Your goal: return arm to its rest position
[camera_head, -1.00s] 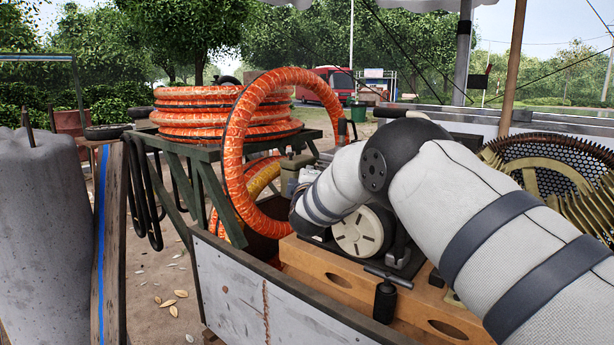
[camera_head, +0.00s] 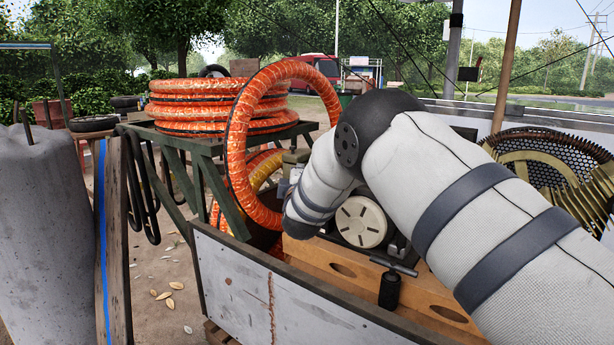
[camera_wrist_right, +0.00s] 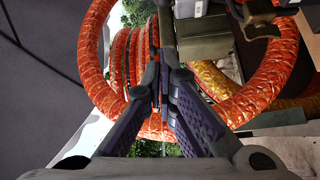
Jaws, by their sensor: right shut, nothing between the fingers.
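My right arm (camera_head: 480,200) comes in from the lower right in the head view, in white padding with dark bands. It bends at a dark elbow joint, and its forearm (camera_head: 322,180) points down over the cart (camera_head: 235,285). The right gripper is hidden in the head view. In the right wrist view the right gripper (camera_wrist_right: 162,92) is shut, its dark fingers together and empty. It shows in front of the orange hose ring (camera_wrist_right: 275,85); I cannot tell whether they touch. My left gripper is in neither view.
The upright orange hose ring (camera_head: 236,150) stands close to the forearm. Coiled orange hose (camera_head: 190,118) lies on a green frame (camera_head: 195,158) behind. A white round cover (camera_head: 361,222) and a wooden beam (camera_head: 325,262) lie below the arm. A grey post (camera_head: 45,240) stands left.

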